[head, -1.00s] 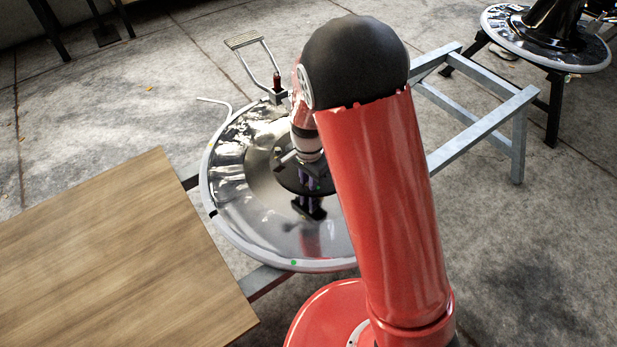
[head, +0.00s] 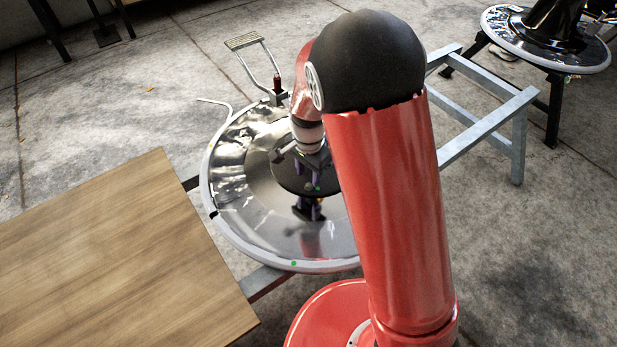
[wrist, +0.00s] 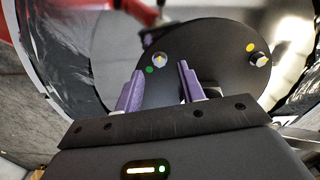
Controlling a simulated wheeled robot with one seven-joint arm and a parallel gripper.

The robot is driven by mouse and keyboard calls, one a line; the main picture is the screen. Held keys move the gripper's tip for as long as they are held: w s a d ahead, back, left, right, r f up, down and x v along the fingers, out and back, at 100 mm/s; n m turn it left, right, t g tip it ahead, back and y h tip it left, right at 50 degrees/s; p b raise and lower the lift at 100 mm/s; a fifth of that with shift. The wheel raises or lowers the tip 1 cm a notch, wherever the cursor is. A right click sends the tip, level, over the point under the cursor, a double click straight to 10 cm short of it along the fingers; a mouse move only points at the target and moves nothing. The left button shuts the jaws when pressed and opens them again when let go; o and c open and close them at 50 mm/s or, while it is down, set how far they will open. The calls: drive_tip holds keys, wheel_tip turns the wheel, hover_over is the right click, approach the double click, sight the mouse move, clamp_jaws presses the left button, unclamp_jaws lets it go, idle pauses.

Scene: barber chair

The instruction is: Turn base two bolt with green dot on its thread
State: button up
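The bolt (wrist: 160,59) beside the green dot (wrist: 150,70) stands on a round black plate (wrist: 215,75) in the wrist view. My gripper (wrist: 160,67) has two purple fingers spread apart, with nothing held between them. In the picture the bolt shows between and just past the fingertips; I cannot tell whether they touch it. A second bolt (wrist: 260,59) with a yellow dot is to the right on the plate. In the head view my gripper is over the black plate (head: 283,178), close to the green dot (head: 318,188), partly hidden by my arm.
The plate sits on a shiny chair base (head: 245,215) with a footrest (head: 243,40) at its back. Another green dot (head: 293,263) is on its rim. A wooden board (head: 110,250) is at left, a metal frame (head: 485,130) at right.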

sight(309, 185)
drive_tip(key=shift+r, duration=2.3)
drive_tip(key=s+d+r+n+t+y, duration=0.1)
drive_tip(key=s+d+r+n, duration=0.1)
drive_tip(key=s+d+r, duration=0.35)
drive_tip(key=s+d+r+n+t, duration=0.2)
drive_tip(key=s+d+r, duration=0.1)
drive_tip(key=r, duration=0.6)
drive_tip(key=s+d+r+n+t, duration=0.1)
drive_tip(key=s+d+r+n, duration=0.1)
drive_tip(key=s, duration=0.4)
drive_tip(key=s+d+r+n+t+h, duration=0.1)
drive_tip(key=s+d+r+n, duration=0.1)
drive_tip(key=s, duration=0.4)
drive_tip(key=shift+d+n+t, duration=0.3)
drive_tip(key=shift+d+n, duration=0.1)
drive_tip(key=shift+d, duration=0.25)
drive_tip(key=shift+s+a+r, duration=0.1)
drive_tip(key=shift+a+r, duration=0.05)
